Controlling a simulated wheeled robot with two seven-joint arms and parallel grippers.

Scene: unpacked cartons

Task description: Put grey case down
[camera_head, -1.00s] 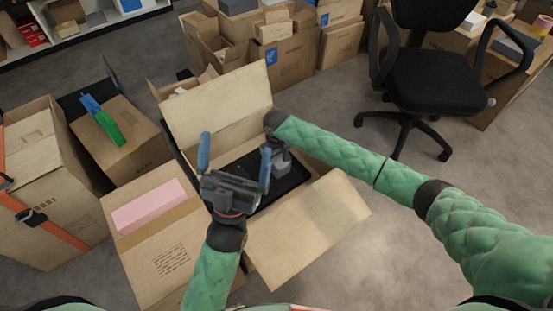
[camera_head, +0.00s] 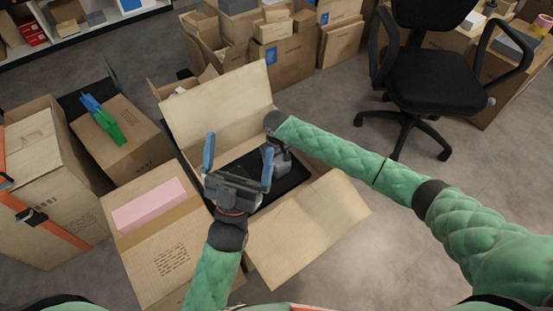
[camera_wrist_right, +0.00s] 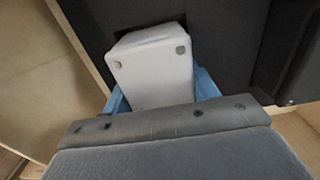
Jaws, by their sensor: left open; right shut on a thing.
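The grey case (camera_wrist_right: 148,68) is a light grey box with small round feet, seen in the right wrist view between the blue fingers of my right gripper (camera_wrist_right: 162,92). The gripper is shut on it, over a black surface. In the head view, my right gripper (camera_head: 276,158) reaches down into the open carton (camera_head: 215,110), and the case is mostly hidden by the gripper and arm. My left gripper (camera_head: 238,152) is open and empty, fingers pointing up, above the near left part of that carton.
A black flat item (camera_head: 292,180) lies inside the open carton. The carton's near flap (camera_head: 300,225) is folded outward. A carton with a pink panel (camera_head: 148,204) stands at left. Blue and green items (camera_head: 103,122) lie on another box. A black office chair (camera_head: 435,80) stands back right.

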